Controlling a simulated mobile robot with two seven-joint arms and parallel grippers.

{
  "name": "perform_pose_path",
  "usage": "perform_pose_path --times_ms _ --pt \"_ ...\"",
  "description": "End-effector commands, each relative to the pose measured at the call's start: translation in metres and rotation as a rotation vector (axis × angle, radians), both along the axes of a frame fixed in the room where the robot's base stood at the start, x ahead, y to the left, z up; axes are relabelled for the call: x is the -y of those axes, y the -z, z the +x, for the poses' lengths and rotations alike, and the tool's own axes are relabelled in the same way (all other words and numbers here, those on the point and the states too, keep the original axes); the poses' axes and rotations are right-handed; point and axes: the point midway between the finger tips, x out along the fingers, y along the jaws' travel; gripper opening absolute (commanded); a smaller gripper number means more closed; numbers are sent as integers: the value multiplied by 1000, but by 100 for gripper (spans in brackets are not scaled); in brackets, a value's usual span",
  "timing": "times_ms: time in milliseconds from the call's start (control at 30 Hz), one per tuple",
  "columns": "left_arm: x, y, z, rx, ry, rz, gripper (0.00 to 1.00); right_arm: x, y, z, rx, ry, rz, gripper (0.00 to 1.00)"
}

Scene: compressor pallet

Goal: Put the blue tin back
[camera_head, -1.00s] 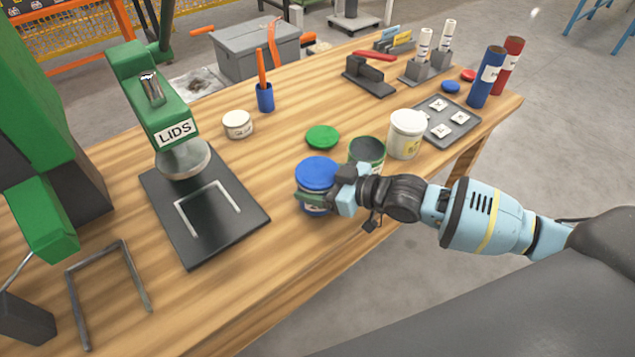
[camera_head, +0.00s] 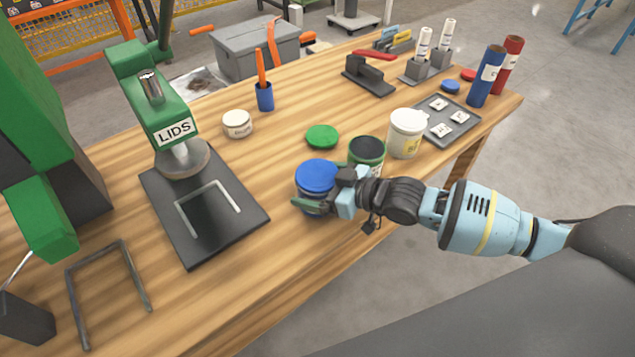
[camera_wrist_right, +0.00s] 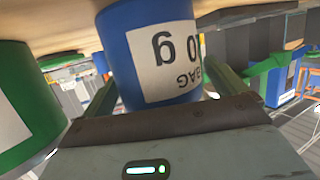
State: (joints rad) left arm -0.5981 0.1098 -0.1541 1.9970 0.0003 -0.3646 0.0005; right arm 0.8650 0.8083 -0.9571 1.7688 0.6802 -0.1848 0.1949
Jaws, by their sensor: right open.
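The blue tin (camera_head: 316,175), with a blue lid, stands upright on the wooden table near its front edge. My right gripper (camera_head: 318,203) is at the tin, with its fingers open around it. In the right wrist view the blue tin (camera_wrist_right: 150,55) with its white label stands between the two spread fingers (camera_wrist_right: 150,88). The tin's lower part is partly hidden by the gripper in the head view. My left gripper is not in view.
An open green tin (camera_head: 367,153) stands close behind the gripper, with a white tub (camera_head: 406,133) beyond it. A green lid (camera_head: 322,137) lies behind the blue tin. The lid press (camera_head: 205,215) stands to the left, with bare table between.

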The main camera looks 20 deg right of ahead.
Motion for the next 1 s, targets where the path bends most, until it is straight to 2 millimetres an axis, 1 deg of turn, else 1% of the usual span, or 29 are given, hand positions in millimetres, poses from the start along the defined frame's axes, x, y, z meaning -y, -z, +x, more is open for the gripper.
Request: perform_pose_path --times_ms 67,167,500,600,800,1000 --pt "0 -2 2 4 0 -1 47 4 -3 -3 1 1 -1 97" --pt "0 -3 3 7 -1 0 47 13 -6 -13 0 1 -2 97" --pt "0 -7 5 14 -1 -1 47 56 -26 -61 -2 1 -4 97" --pt "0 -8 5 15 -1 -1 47 66 -31 -71 -1 1 -3 97" --pt "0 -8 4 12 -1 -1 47 76 -36 -82 0 1 -2 97" --pt "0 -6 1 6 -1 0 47 77 -37 -85 1 -1 1 97"
